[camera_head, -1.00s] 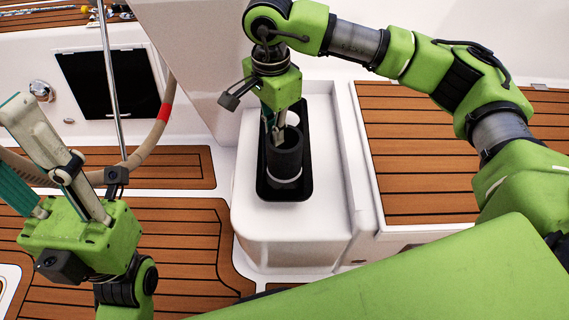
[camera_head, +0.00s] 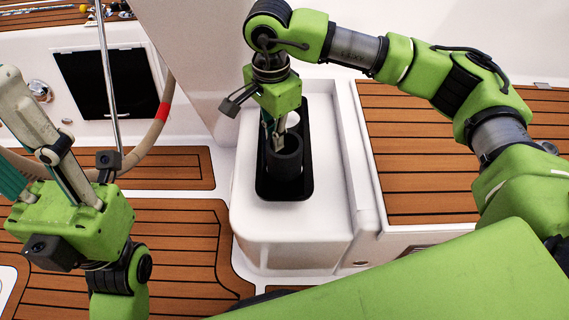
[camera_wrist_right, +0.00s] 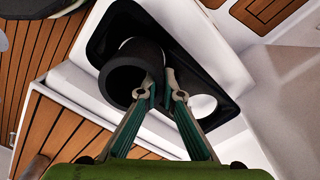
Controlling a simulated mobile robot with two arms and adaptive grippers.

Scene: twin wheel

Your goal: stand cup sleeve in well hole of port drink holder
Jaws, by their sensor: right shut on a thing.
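The cup sleeve (camera_head: 285,160) is a black open tube, upright or nearly so over the black drink holder (camera_head: 298,110). My right gripper (camera_head: 273,138) is shut on the wall of the sleeve near its rim. In the right wrist view the sleeve (camera_wrist_right: 118,82) shows its open mouth, with one finger of my right gripper (camera_wrist_right: 160,82) against the rim. A white round well (camera_wrist_right: 203,106) shows at the other end of the holder (camera_wrist_right: 222,72). The sleeve hides most of the well under it; I cannot tell whether its lower end is inside. My left gripper (camera_head: 22,140) is open and empty.
The holder is set in a white console (camera_head: 250,215). A teak seat (camera_head: 415,140) lies to the right, and teak deck (camera_head: 180,235) lies to the left. A steel post (camera_head: 108,80) and a steering wheel rim (camera_head: 150,140) stand near my left gripper.

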